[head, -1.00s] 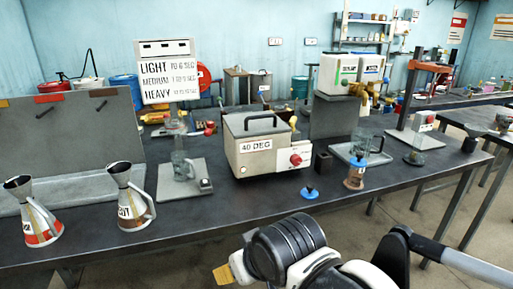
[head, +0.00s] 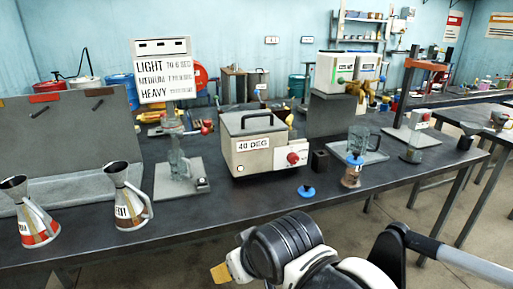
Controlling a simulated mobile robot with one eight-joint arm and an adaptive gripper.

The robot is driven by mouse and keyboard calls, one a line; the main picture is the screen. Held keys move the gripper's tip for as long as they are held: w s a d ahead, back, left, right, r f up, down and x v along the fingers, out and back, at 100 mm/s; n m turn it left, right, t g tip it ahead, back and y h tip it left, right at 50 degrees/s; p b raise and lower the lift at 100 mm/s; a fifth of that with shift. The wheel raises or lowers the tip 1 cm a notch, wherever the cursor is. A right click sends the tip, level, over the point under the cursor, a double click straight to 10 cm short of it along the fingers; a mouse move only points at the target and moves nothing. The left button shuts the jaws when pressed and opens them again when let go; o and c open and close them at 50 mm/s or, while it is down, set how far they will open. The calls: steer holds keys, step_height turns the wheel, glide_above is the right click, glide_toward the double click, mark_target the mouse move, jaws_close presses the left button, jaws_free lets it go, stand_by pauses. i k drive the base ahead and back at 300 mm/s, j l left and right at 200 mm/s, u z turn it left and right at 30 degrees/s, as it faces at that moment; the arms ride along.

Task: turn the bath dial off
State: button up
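I cannot make out the dial's setting. My gripper (head: 219,273) shows only in part at the bottom of the head view, with a yellowish tip pointing left. It is in front of the bench, well short of the dial and touching nothing that I can see. Whether it is open or shut does not show.
Two metal jugs (head: 127,199) stand at the left of the bench (head: 232,215). A glass vessel on a stand (head: 179,166) is left of the bath. A blue-knobbed stopper (head: 306,190) and a blue-topped bottle (head: 352,171) stand right of it. The front middle of the bench is clear.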

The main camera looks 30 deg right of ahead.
mark_target(292, 158)
steer(key=i+l+z, duration=0.1)
steer(key=l, duration=0.25)
steer(key=i+l+z, duration=0.15)
steer(key=l, duration=0.15)
steer(key=i+l+z, duration=0.1)
steer(key=l, duration=0.25)
steer(key=i+l+z, duration=0.1)
steer(key=i+l, duration=0.1)
steer(key=l, duration=0.1)
